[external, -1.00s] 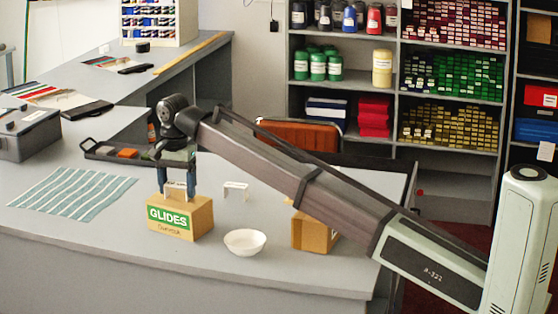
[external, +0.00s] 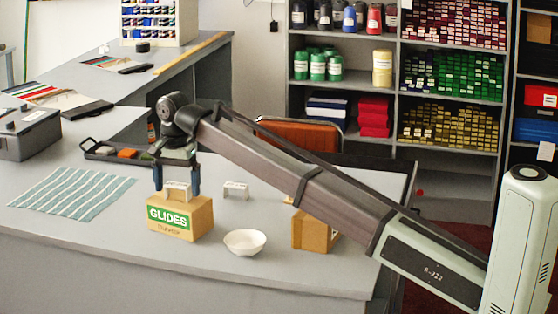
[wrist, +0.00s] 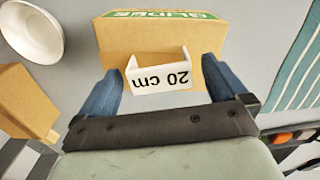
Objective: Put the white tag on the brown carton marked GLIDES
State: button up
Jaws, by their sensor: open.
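The brown carton marked GLIDES (external: 182,222) stands on the grey counter, its green label facing the external camera. The white tag (external: 177,191), a small bracket shape, stands on the carton's top. In the wrist view the tag (wrist: 163,79) reads "20 cm", upside down, over the carton's top (wrist: 120,38). My gripper (external: 176,184) is open, with one blue finger on each side of the tag. Gaps show between the fingers and the tag in both views. The tag's contact with the carton is partly hard to see.
A second white bracket-shaped tag (external: 236,190) stands on the counter to the right. A white bowl (external: 245,242) and another brown carton (external: 312,230) are to the right, the carton partly behind my arm. A striped cloth (external: 72,193) lies left; a dark tray (external: 105,151) lies behind.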

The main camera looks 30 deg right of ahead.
aim_at(177, 184)
notch_tip(177, 184, up, 12)
jog(key=shift+f, duration=0.2)
